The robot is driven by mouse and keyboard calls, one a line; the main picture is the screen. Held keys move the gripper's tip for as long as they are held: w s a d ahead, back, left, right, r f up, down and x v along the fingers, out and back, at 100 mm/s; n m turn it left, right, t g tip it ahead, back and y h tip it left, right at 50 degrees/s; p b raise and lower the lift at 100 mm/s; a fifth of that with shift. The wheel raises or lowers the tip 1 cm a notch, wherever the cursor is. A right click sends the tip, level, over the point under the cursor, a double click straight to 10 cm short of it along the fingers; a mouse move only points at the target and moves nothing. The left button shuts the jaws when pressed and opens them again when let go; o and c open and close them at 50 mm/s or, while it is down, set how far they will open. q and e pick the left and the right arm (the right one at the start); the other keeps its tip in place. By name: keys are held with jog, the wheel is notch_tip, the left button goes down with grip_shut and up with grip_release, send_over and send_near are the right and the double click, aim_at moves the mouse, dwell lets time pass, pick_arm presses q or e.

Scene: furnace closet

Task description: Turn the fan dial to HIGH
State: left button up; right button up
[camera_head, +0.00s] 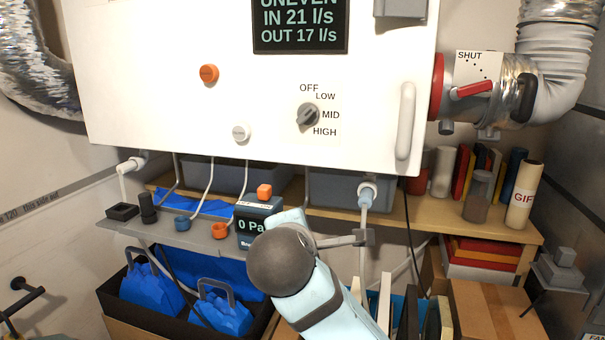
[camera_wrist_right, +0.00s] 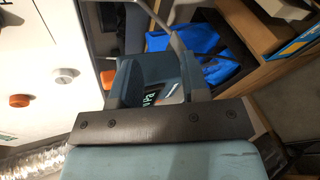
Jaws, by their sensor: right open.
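The fan dial (camera_head: 307,114) is a round grey knob on the white furnace panel (camera_head: 150,100). OFF, LOW, MID and HIGH are printed around it. Its ridge seems to slant up to the right, roughly toward LOW; the exact setting is hard to tell. My right arm comes up from the bottom of the head view, below the dial and apart from it. The arm largely hides the right gripper there. In the right wrist view my right gripper (camera_wrist_right: 155,70) is open, with the gauge seen between its fingers. My left gripper is not in view.
An orange knob (camera_head: 208,73) and a white knob (camera_head: 240,132) sit left of the dial; a white handle (camera_head: 405,120) is at its right. The gauge (camera_head: 249,226), reading 0 Pa, stands beside my arm. The panel around the dial is clear.

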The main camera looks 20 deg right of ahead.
aim_at(304, 117)
jog(key=a+r+n+t+h, duration=0.1)
jog(key=a+r+n+h, duration=0.1)
jog(key=r, duration=0.7)
jog(key=a+r+n+t+h, duration=0.1)
jog(key=a+r+t+h, duration=0.1)
jog(key=r, duration=0.6)
jog(key=p+x, duration=0.1)
jog(key=x, duration=0.5)
jog(key=p+x, duration=0.2)
jog(key=x, duration=0.4)
jog(key=shift+s+d+r, duration=0.15)
jog(key=shift+d+r, duration=0.05)
jog(key=shift+d, duration=0.2)
jog(key=shift+w+d+p, duration=0.3)
jog(key=shift+w+p, duration=0.05)
jog(key=shift+w, duration=0.15)
jog(key=shift+w+d+f, duration=0.1)
jog(key=shift+c, duration=0.2)
jog(key=c, duration=0.7)
grip_shut()
